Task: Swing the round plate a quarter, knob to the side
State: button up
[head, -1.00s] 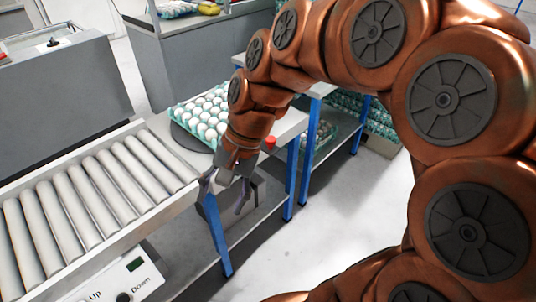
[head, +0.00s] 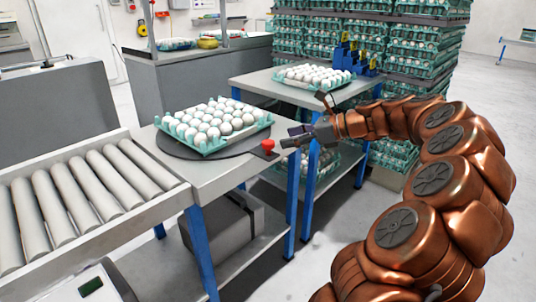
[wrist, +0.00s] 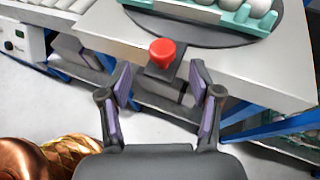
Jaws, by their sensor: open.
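The dark round plate (head: 171,149) lies on the grey table beside the roller conveyor. A green tray (head: 180,136) of white eggs rests on it. The plate's red knob (head: 268,145) sticks out at the table's front right edge. The red knob also shows in the wrist view (wrist: 162,52), on a short dark arm joined to the plate. My gripper (head: 292,137) is at the knob's right in the head view. In the wrist view my gripper (wrist: 160,88) is open, its two fingers spread below the knob in the picture. I see no contact with the knob.
The roller conveyor (head: 90,195) adjoins the table on the left. A second table (head: 250,83) behind holds another egg tray (head: 312,76) and blue holders (head: 350,55). Stacked egg trays stand behind. The floor at right is clear.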

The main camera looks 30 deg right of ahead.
aim_at(270, 142)
jog(key=shift+b+x, duration=1.05)
jog(key=shift+x, duration=2.75)
jog(key=shift+d, duration=0.1)
grip_shut()
